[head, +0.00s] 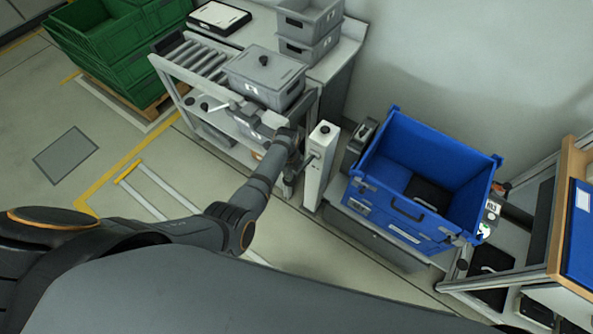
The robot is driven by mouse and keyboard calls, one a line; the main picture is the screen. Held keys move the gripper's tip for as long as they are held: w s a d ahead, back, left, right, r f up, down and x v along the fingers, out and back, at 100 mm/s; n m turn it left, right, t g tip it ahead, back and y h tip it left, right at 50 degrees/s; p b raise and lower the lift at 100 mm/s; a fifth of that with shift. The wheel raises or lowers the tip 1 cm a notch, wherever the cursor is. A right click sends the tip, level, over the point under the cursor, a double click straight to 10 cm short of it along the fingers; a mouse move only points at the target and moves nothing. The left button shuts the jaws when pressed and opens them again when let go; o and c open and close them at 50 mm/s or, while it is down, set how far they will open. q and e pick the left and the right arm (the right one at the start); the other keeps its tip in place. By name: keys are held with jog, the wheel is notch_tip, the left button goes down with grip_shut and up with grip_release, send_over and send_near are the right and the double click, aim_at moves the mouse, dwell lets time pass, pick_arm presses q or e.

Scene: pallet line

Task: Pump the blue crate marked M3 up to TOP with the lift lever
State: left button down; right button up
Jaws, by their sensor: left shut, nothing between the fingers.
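The blue crate (408,216) sits at centre right, open at the top, with a dark item lying inside it. A small tag (491,207) that seems to read M3 is at its right corner. A white post (319,170) with a black knob on top stands just left of the crate. A short dark lever-like part shows at the post's left side, partly hidden by my gripper. My left gripper (289,184) is shut and empty, pointing down close beside the post's left side. I cannot tell whether it touches the lever. My right gripper is out of view.
A roller rack (203,60) with a lidded grey box (264,75) stands behind my left arm. Green crates (112,38) are stacked at the back left. A wood-edged bench (562,225) stands at the right. Floor at the left is open.

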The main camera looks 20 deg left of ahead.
aim_at(288, 183)
pick_arm(q)
jog(key=shift+f, duration=0.1)
jog(key=shift+f+b, duration=0.5)
jog(key=shift+f, duration=0.15)
jog(key=shift+s+a+f+b, duration=0.1)
jog(key=shift+s+f+b, duration=0.1)
jog(key=shift+f, duration=0.25)
jog(key=shift+s+f+b, duration=0.1)
jog(key=shift+f+b, duration=0.05)
jog(key=shift+f, duration=0.25)
jog(key=shift+s+a+f+b, duration=0.15)
jog(key=shift+f+b, duration=0.25)
jog(key=shift+f, duration=0.55)
